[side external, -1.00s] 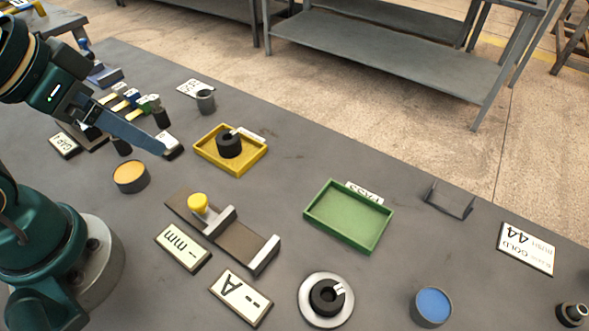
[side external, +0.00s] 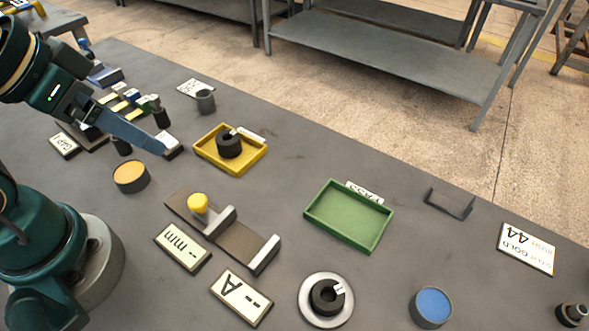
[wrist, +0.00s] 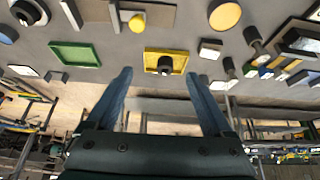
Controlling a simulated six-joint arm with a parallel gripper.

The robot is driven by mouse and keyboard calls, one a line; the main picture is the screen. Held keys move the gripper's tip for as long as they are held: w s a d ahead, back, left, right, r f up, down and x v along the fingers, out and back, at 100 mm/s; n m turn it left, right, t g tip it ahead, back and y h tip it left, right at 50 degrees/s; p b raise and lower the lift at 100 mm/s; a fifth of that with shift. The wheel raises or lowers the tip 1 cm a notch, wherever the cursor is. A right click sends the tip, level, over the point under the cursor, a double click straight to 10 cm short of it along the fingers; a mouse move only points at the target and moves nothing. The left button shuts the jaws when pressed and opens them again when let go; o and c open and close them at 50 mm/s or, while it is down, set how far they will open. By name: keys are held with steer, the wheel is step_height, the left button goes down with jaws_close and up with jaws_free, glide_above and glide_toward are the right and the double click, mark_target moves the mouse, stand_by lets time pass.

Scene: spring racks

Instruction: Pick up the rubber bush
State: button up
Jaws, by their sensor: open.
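A black ring-shaped bush (side external: 229,147) with a pale tag sits in the yellow tray (side external: 208,161). A second, similar black bush (side external: 322,301) lies on a round silver plate (side external: 306,314) at the front. Which one is the rubber bush I cannot tell. My gripper (side external: 160,147) is high at the left, apart from both bushes. In the wrist view my gripper (wrist: 158,74) is open and empty; the yellow tray (wrist: 150,68) and its bush (wrist: 165,64) appear beyond and between the fingertips. The second bush (wrist: 27,12) is at the upper left there.
A green empty tray (side external: 347,215) stands right of centre. A brown fixture with a yellow knob (side external: 198,203) and display blocks (side external: 240,297) lie in front. An orange-topped pot (side external: 130,176) and a blue-topped pot (side external: 432,306) stand nearby. Clear table lies between the trays.

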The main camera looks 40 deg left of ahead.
stand_by(0.4)
steer(key=w+d+r+m+g+h, duration=0.1)
steer(key=w+d+r+m, duration=0.6)
steer(key=m, duration=0.5)
steer(key=m+g+y, duration=0.1)
steer(key=m+g, duration=0.4)
steer(key=m, duration=0.7)
glide_above(327, 297)
step_height(327, 297, down, 16)
steer(key=shift+w+r, duration=0.1)
steer(key=shift+d+f, duration=0.1)
steer(key=shift+f, duration=2.5)
